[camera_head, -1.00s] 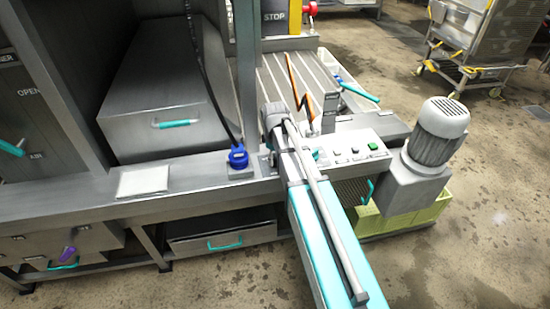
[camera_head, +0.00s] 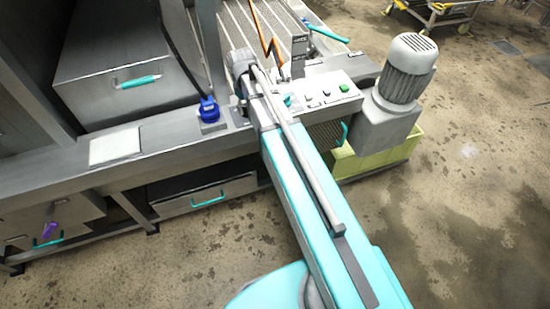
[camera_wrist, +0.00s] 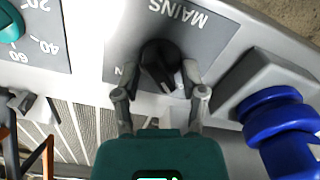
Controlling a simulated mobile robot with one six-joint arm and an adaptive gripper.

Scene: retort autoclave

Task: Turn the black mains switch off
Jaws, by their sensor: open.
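The black mains switch (camera_wrist: 161,62) is a round rotary knob with a raised ridge, on a grey plate (camera_wrist: 210,38) lettered MAINS, upside down in the wrist view. My gripper (camera_wrist: 160,77) is open, with one finger on each side of the knob. The fingertips lie close to it; I cannot tell whether they touch. Part of the plate's other lettering is hidden behind the left finger. In the head view my arm reaches to the machine's front ledge, and its own links hide the gripper and the switch.
A blue plug (camera_wrist: 280,120) sits right of the fingers, and also shows in the head view (camera_head: 208,110). A teal dial (camera_wrist: 9,24) with numbers is at the left. A button panel (camera_head: 325,95) and a grey motor (camera_head: 406,68) stand right of my arm.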

